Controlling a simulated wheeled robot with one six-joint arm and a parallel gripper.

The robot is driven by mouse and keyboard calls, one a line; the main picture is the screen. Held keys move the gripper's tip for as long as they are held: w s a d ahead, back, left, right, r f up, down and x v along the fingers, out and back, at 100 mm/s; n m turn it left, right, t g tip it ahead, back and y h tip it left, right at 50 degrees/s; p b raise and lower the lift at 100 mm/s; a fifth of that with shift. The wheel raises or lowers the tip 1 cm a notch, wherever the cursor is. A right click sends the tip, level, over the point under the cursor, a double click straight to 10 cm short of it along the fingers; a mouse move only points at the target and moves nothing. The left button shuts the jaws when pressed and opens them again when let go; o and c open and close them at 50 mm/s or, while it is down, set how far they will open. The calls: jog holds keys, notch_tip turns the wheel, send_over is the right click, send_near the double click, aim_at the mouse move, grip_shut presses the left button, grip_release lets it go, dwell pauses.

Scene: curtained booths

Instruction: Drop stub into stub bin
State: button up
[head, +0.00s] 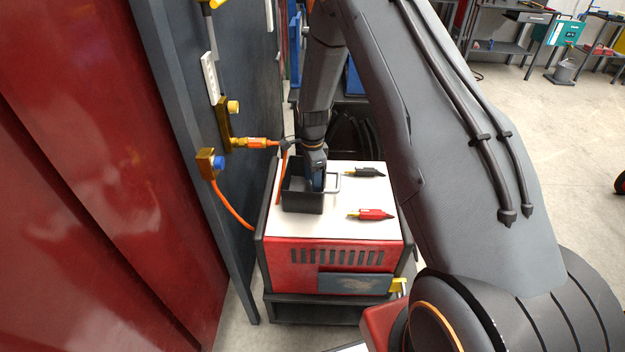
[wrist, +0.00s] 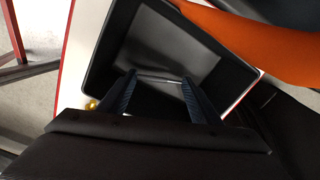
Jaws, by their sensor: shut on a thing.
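The stub bin (head: 303,203) is an open dark box on the left part of the white top of a red machine. The bin also fills the middle of the wrist view (wrist: 105,62). My gripper (head: 318,178) points down at the bin's right side, its tips partly hidden behind the rim. In the wrist view its two blue-grey fingers (wrist: 160,84) reach over the bin's opening. The stub (wrist: 160,78) shows as a thin pale bar between the fingertips, above the bin's dark inside. It cannot be made out in the head view.
A black-handled tool (head: 365,172) and a red-handled tool (head: 372,214) lie right of the bin on the white top (head: 345,233). An orange hose (head: 232,212) hangs from the grey panel at left; an orange length (wrist: 255,40) passes close beside the bin.

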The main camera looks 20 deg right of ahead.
jog(key=shift+f, duration=0.2)
jog(key=shift+f+b, duration=0.4)
jog(key=shift+f, duration=0.05)
jog(key=o, duration=0.8)
jog(key=shift+c, duration=0.2)
notch_tip(320, 180, up, 13)
jog(key=b, duration=0.4)
jog(key=s+r+n, duration=0.4)
jog(key=s+n, duration=0.5)
jog(key=s, duration=0.4)
jog(key=s+r+n+t, duration=0.1)
jog(key=s+r+n, duration=0.2)
jog(key=s+n, duration=0.5)
jog(key=s+a, duration=0.1)
jog(key=s, duration=0.4)
jog(key=shift+s+r+n+t, duration=0.25)
jog(key=shift+r+n+t, duration=0.05)
jog(key=shift+r+n, duration=0.1)
